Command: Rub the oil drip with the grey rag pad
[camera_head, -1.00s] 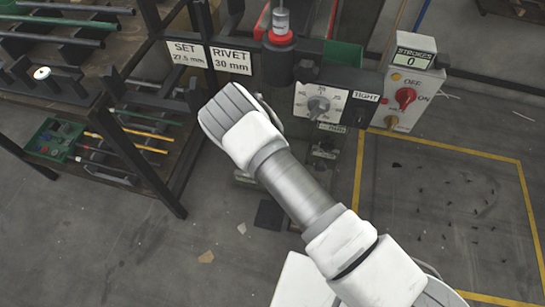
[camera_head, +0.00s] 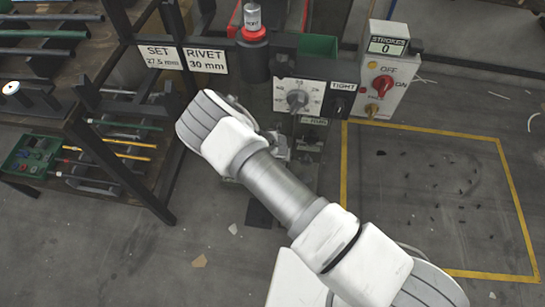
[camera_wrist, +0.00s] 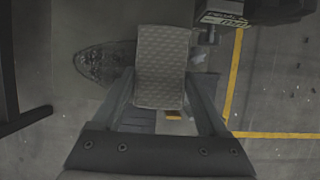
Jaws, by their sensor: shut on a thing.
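The grey rag pad (camera_wrist: 160,68) is a quilted, light grey block in the middle of the wrist view. My gripper (camera_wrist: 160,82) is shut on it, with one finger along each side. A dark, glossy oval patch (camera_wrist: 98,64), which looks like the oil drip, shows just left of the pad. The pad's edge overlaps its right end in the picture; I cannot tell whether they touch. In the head view my arm hides the gripper, the pad and the patch.
The press carries a dial (camera_head: 297,97) and a RIVET 30 mm sign (camera_head: 206,61). A control box (camera_head: 386,73) with a red knob stands right of it. A rack (camera_head: 55,100) with rods and a green tray (camera_head: 31,156) is at left.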

